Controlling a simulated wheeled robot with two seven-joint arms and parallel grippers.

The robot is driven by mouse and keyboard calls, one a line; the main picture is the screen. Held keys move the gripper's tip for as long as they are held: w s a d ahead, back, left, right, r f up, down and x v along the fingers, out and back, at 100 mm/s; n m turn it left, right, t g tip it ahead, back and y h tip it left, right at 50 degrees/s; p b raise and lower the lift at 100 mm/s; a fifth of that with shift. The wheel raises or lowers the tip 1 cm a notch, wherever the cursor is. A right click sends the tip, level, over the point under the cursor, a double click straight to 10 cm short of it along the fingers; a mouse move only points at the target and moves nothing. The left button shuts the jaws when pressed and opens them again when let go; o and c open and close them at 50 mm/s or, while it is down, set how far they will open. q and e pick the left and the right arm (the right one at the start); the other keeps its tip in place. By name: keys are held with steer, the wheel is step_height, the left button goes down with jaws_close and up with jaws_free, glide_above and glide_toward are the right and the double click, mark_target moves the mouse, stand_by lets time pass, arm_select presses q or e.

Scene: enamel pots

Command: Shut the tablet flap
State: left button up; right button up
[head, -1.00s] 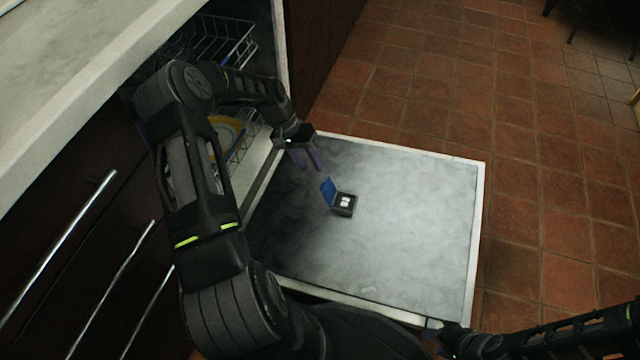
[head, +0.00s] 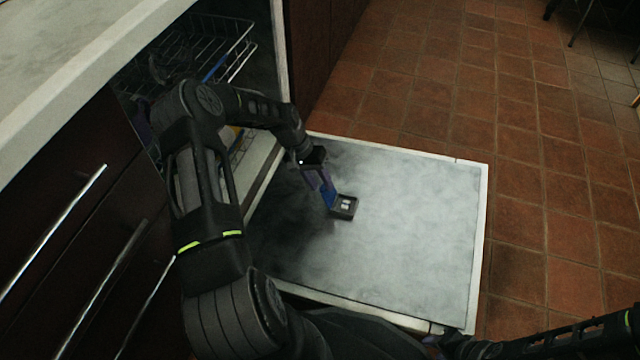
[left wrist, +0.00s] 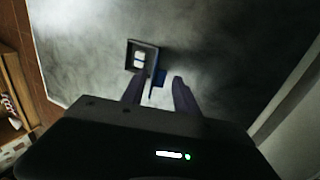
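The tablet box is a small dark tray (head: 343,212) with white tablets in it, on the open dishwasher door. Its blue flap (head: 329,196) stands up at the tray's left side in the head view. In the left wrist view the tray (left wrist: 143,46) lies just beyond the fingertips, and the flap (left wrist: 160,76) shows nearly edge-on between the finger lines. My left gripper (head: 321,184) is open, its fingers close to the flap; whether they touch it I cannot tell. The left wrist view shows the fingers apart (left wrist: 156,84). My right gripper (head: 440,342) is at the bottom edge, dark and partly hidden.
The dishwasher door (head: 420,240) lies flat with raised pale edges and is otherwise clear. A wire rack (head: 215,45) stands inside the dishwasher. Drawer handles (head: 60,225) and a pale countertop (head: 70,60) are at left. Tiled floor (head: 550,200) is at right.

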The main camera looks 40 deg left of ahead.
arm_select(q)
steer(key=shift+c, duration=0.3)
jaws_close()
stand_by(0.3)
